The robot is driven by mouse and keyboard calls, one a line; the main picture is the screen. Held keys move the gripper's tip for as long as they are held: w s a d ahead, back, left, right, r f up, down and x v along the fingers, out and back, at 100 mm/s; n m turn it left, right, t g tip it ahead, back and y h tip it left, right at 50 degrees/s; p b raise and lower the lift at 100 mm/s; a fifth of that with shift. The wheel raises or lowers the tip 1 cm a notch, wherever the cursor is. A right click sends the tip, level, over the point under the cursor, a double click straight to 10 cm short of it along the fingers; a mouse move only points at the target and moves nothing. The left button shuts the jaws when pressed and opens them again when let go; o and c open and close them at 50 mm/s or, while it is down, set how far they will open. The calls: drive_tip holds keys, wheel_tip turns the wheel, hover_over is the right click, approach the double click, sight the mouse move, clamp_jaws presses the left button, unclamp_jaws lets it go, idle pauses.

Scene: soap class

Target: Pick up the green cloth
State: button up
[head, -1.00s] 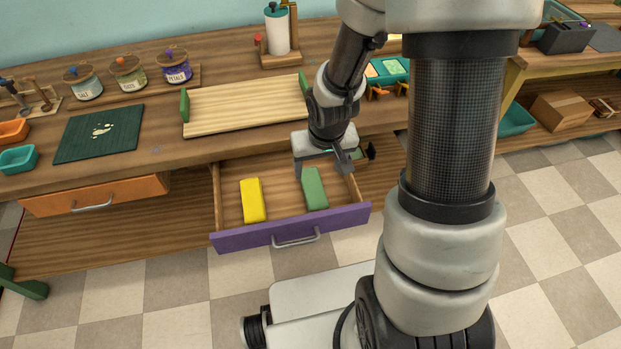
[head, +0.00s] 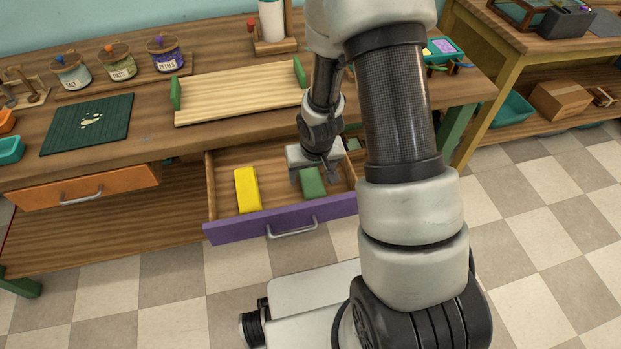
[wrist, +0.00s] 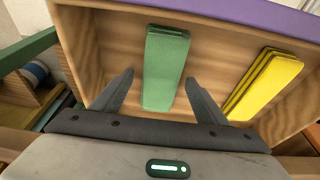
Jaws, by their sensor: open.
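The folded green cloth (head: 312,184) lies in the open drawer, right of the yellow cloth (head: 247,190). In the wrist view the green cloth (wrist: 165,66) lies lengthwise, with its near end between the spread fingers. My gripper (head: 311,172) is open and empty, above the back part of the green cloth, and hides that part in the head view. In the wrist view both fingers of my gripper (wrist: 158,80) show, one on each side of the cloth. I cannot tell how far above it they are.
The drawer has a purple front (head: 280,217) and wooden side walls. A wooden tray with green ends (head: 240,95) stands on the counter above. A dark green mat (head: 88,124) and several jars are to the left.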

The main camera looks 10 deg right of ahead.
sight(311, 176)
drive_tip(key=c, duration=1.1)
wheel_tip(311, 176, up, 10)
drive_tip(key=p, duration=0.2)
drive_tip(key=shift+p, duration=0.4)
drive_tip(key=shift+c, duration=0.2)
